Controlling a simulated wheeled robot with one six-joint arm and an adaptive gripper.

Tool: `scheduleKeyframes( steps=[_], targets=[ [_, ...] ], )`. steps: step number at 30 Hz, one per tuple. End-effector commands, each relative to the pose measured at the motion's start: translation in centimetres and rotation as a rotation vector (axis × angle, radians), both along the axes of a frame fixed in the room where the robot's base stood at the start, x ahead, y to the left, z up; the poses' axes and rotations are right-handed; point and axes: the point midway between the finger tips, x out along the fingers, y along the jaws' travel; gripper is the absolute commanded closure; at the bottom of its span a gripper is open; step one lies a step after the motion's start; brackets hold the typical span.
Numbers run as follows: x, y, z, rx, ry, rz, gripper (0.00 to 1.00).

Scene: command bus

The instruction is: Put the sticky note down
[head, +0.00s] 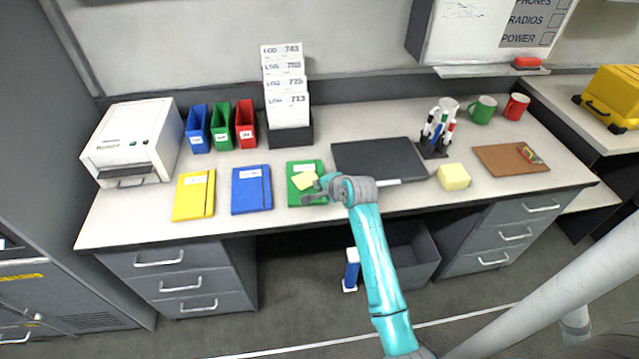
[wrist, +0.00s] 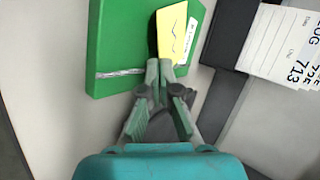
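The sticky note (head: 304,180) is a small yellow square over the green folder (head: 305,197) on the desk. In the wrist view the sticky note (wrist: 172,32) shows a dark scribble and a dark shadow along its left side on the green folder (wrist: 120,50). My gripper (head: 314,190) is at the note's near edge. In the wrist view the fingertips of my gripper (wrist: 160,66) come together on that edge and look shut on it. Whether the note touches the folder is hard to tell.
A blue folder (head: 251,190) and a yellow folder (head: 194,195) lie to the left. A closed dark laptop-like slab (head: 378,158) lies to the right, with a yellow block (head: 453,177) beyond it. A log card rack (head: 288,115) stands behind the green folder.

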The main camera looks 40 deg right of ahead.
Motion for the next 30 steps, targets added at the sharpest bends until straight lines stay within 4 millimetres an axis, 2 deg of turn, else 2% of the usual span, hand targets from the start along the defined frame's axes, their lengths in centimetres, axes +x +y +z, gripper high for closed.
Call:
scheduleKeyframes(
  steps=[5, 7, 8, 17, 21, 26, 30],
  targets=[
    [0.0, 0.0, -0.5, 0.000, 0.000, 0.000, 1.00],
    [0.0, 0.0, -0.4, 0.000, 0.000, 0.000, 0.86],
    [0.0, 0.0, -0.4, 0.000, 0.000, 0.000, 0.83],
    [0.0, 0.0, -0.5, 0.000, 0.001, 0.000, 0.83],
    [0.0, 0.0, 0.4, 0.000, 0.000, 0.000, 0.83],
    [-2.1, 0.4, 1.8, -0.001, -0.001, -0.002, 0.83],
    [-4.4, 0.9, 3.6, -0.001, -0.001, -0.001, 0.83]
  ],
)
